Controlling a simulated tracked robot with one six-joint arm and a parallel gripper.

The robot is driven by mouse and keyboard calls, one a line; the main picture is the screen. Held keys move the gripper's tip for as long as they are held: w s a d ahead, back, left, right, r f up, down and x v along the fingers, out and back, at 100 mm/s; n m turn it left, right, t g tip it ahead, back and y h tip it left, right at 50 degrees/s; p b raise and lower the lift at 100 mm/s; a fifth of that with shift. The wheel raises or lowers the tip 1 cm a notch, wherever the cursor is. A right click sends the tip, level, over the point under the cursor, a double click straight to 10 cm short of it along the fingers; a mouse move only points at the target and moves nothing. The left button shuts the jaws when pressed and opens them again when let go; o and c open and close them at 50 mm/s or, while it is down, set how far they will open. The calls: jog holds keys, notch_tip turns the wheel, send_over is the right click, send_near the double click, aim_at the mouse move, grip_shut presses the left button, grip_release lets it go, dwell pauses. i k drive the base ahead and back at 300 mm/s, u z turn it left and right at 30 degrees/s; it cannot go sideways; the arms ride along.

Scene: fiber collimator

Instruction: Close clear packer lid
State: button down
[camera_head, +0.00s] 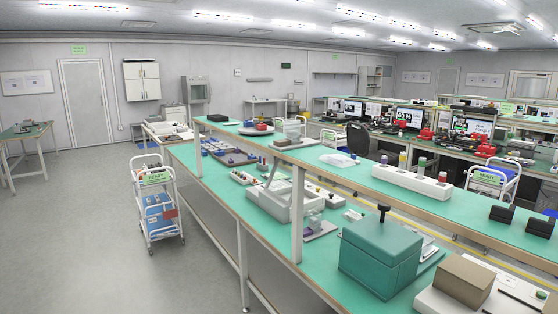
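I cannot make out a clear packer lid with certainty. My gripper is not in view.
The long bench (222,195) has an upper shelf (300,152) on white posts that runs above its lower top. A white trolley (158,203) stands left of the bench. A brown box (463,281) sits at the near right. The grey floor (80,230) at left is open.

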aim_at(288, 202)
jog(key=u, duration=0.45)
jog(key=i, duration=0.75)
jog(key=u, duration=1.1)
jog(key=i, duration=2.15)
jog(key=z, duration=0.6)
jog(key=i, duration=0.6)
jog(key=z, duration=0.25)
